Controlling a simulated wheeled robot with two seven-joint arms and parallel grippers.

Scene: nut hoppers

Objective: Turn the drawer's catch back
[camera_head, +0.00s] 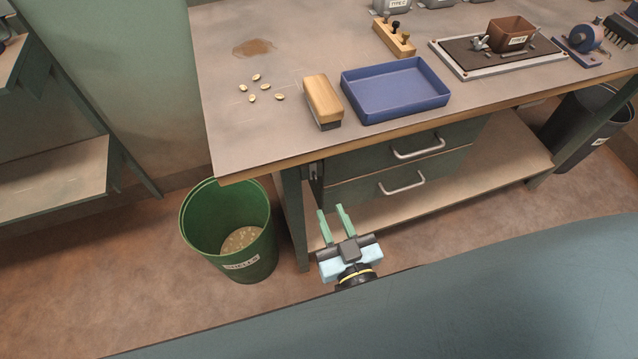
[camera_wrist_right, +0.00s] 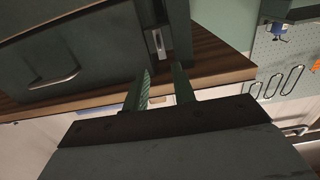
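The bench has two dark green drawers, an upper one (camera_head: 370,159) and a lower one (camera_head: 365,191), each with a silver handle. A small metal catch (camera_head: 314,172) is at the left end of the drawers, by the bench leg. In the right wrist view the catch (camera_wrist_right: 157,42) is a pale upright piece in a dark recess, just beyond the fingertips. Its exact turn is hard to tell. My right gripper (camera_head: 333,211) is open and empty, in front of and below the catch, apart from it. Its two fingers also show in the wrist view (camera_wrist_right: 162,70). My left gripper is out of view.
A green bin (camera_head: 190,218) stands on the floor left of the bench leg. On the bench top are a blue tray (camera_head: 395,92), a wood-backed brush (camera_head: 323,99) and several nuts or shells (camera_head: 252,98). A lower shelf (camera_head: 450,183) runs under the drawers.

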